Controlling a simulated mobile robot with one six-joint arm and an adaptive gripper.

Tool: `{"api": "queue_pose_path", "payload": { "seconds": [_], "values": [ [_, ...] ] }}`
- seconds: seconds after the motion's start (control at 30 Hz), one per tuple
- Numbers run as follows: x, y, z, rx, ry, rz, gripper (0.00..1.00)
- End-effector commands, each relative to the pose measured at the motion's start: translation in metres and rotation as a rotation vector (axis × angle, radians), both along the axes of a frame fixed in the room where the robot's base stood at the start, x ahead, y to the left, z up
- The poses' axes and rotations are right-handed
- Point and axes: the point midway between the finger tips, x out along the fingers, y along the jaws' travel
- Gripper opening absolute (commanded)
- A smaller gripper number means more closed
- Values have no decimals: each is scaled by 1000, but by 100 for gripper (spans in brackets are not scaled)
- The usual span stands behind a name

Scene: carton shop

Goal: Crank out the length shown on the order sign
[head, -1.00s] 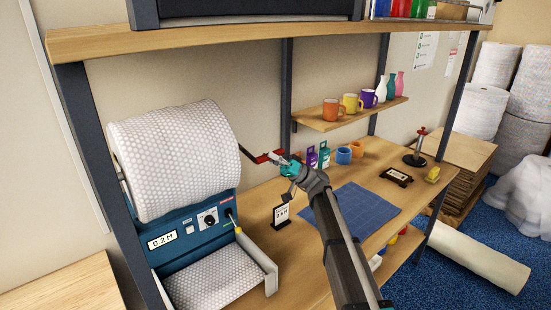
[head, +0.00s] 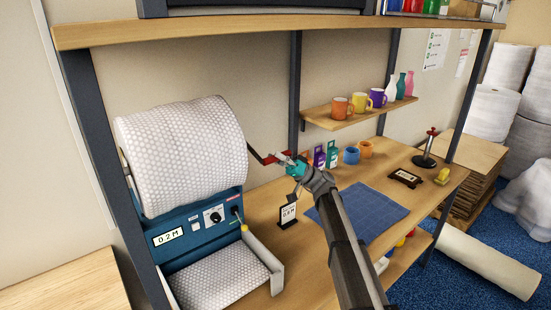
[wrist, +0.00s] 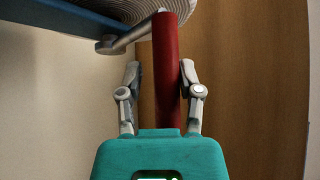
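The dispenser (head: 172,222) stands at the left of the bench with a big roll of bubble wrap (head: 182,152) on top. Its display (head: 168,237) reads 0.2 M. The crank's red handle (head: 270,158) sticks out at the roll's right side; in the wrist view the handle (wrist: 166,85) stands between my fingers. My gripper (head: 286,158) is around the handle. In the wrist view its fingers (wrist: 160,72) are apart, with a gap at the left and the right finger close to the handle. The small order sign (head: 288,213) stands on the bench; its figure is too small to read surely.
Bubble wrap lies in the dispenser's tray (head: 281,277). A blue mat (head: 375,212) lies mid-bench. Mugs (head: 351,155), a stamp-like stand (head: 426,157) and a yellow item (head: 442,177) stand further back. A shelf (head: 350,118) with mugs and vases hangs above.

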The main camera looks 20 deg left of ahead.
Motion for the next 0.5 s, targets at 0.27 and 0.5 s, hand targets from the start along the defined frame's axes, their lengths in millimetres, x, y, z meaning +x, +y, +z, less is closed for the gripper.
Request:
{"api": "queue_pose_path", "payload": {
  "seconds": [0.27, 0.5],
  "values": [
    [-1, 0, 0, 0, -1, 1, 65],
    [-1, 0, 0, 1, -1, 2, 65]
  ]
}}
